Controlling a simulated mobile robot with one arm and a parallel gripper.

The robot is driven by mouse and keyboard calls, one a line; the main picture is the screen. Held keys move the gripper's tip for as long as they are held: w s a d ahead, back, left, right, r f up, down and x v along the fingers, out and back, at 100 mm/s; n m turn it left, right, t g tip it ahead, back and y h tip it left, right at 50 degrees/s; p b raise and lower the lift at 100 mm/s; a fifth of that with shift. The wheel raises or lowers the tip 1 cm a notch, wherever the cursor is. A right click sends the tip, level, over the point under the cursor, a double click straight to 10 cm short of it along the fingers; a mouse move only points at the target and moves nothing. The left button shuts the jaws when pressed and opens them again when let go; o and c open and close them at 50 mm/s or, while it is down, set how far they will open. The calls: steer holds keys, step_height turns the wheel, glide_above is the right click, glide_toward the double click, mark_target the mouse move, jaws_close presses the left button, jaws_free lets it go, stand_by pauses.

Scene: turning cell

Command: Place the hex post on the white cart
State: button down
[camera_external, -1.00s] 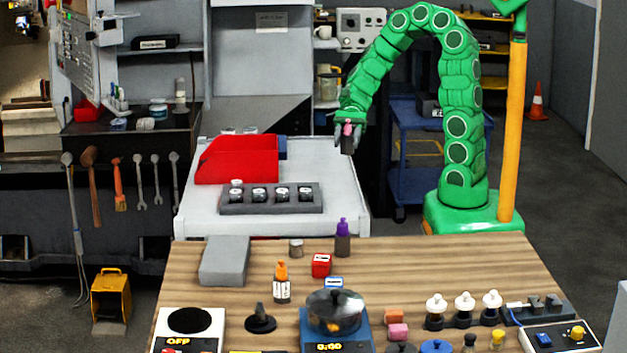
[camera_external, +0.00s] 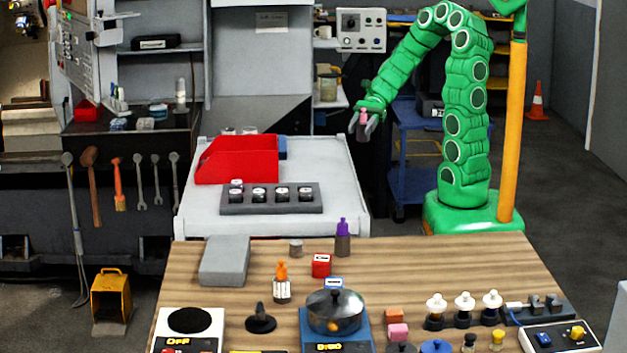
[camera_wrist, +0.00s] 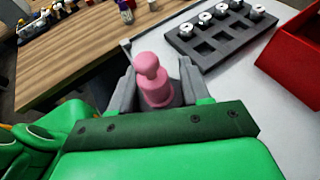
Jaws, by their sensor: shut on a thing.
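My gripper (camera_external: 366,122) is shut on a pink knobbed post (camera_external: 362,130), which it holds in the air by the far right corner of the white cart (camera_external: 340,205). The white cart's pale top (camera_wrist: 225,90) lies to the right of the fingers in the wrist view.
On the cart are a red bin (camera_external: 240,165) and a grey rack (camera_external: 270,205) with several metal pieces. The cart's right strip and front are bare. The wooden table (camera_external: 430,262) in front holds a purple-topped bottle (camera_external: 342,238) and many small items. A blue trolley (camera_external: 415,165) stands behind.

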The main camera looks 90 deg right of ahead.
steer(key=shift+s+d, duration=0.1)
steer(key=shift+d, duration=0.15)
steer(key=shift+w+d+f, duration=0.1)
steer(key=shift+w+f, duration=0.05)
steer(key=shift+w, duration=0.05)
steer(key=w+d+f, duration=0.1)
steer(key=w+f, duration=0.1)
steer(key=w, duration=0.2)
steer(key=w+d+f, duration=0.1)
steer(key=w+f, duration=0.2)
steer(key=w, duration=0.1)
steer(key=w+d+f, duration=0.1)
steer(key=w+f, duration=0.2)
steer(key=shift+w+f, duration=0.15)
steer(key=shift+w, duration=0.25)
steer(key=shift+w+d+f, duration=0.25)
steer(key=shift+w+f, duration=0.35)
steer(key=shift+f, duration=1.6)
steer(key=c, duration=0.5)
jaws_free()
steer(key=shift+f, duration=0.15)
